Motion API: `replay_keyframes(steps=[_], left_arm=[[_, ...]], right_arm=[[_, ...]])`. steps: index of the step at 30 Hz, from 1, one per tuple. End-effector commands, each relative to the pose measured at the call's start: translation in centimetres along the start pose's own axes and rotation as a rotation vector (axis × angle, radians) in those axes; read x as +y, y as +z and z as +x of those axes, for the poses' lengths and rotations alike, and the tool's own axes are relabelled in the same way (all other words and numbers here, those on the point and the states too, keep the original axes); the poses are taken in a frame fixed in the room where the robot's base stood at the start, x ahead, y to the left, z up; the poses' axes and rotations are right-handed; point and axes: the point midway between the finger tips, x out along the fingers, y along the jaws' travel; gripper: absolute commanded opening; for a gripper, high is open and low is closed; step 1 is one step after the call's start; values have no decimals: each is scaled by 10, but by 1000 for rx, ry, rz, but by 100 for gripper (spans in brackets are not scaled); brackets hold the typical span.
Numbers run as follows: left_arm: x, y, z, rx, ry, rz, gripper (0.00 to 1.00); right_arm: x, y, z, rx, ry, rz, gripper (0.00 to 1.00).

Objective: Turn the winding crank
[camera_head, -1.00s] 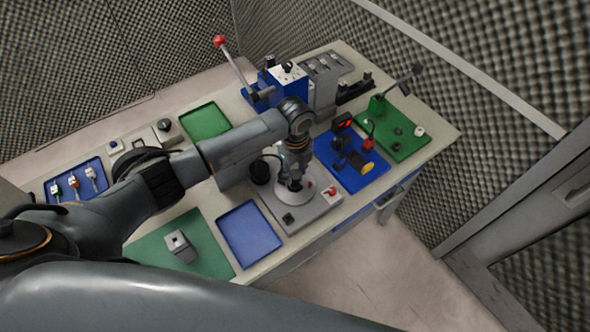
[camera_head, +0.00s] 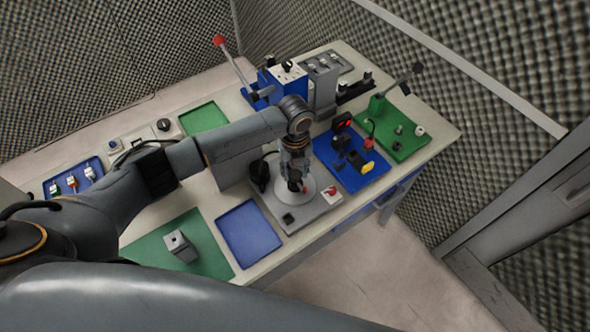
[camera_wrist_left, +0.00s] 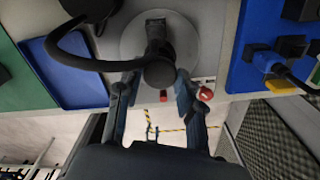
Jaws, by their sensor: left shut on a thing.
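The winding crank has a round pale disc (camera_head: 309,191) on a grey panel on the bench, partly hidden by my left arm. In the left wrist view the disc (camera_wrist_left: 133,42) carries a dark crank arm and a round dark knob (camera_wrist_left: 158,72). My left gripper (camera_head: 295,187) points down over the disc. In the left wrist view the gripper (camera_wrist_left: 155,88) has one finger on each side of the knob and is shut on it. The exact contact is partly hidden. My right gripper is not in view.
A blue tray (camera_head: 248,234) lies to the left, a blue board (camera_head: 340,175) with plugs to the right. A red-knobbed lever (camera_head: 235,64) stands behind.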

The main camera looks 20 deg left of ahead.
Motion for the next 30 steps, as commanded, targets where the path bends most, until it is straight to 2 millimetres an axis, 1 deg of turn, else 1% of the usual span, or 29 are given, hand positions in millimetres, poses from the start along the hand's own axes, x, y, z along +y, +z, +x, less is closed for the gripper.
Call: replay_keyframes(steps=[1, 18, 30], left_arm=[[1, -2, 3, 5, 3, 27, 5], [1, -2, 3, 5, 3, 307, 5], [1, -3, 3, 7, 2, 441, 5]], right_arm=[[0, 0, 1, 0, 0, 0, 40], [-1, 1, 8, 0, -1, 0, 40], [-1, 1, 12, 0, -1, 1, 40]])
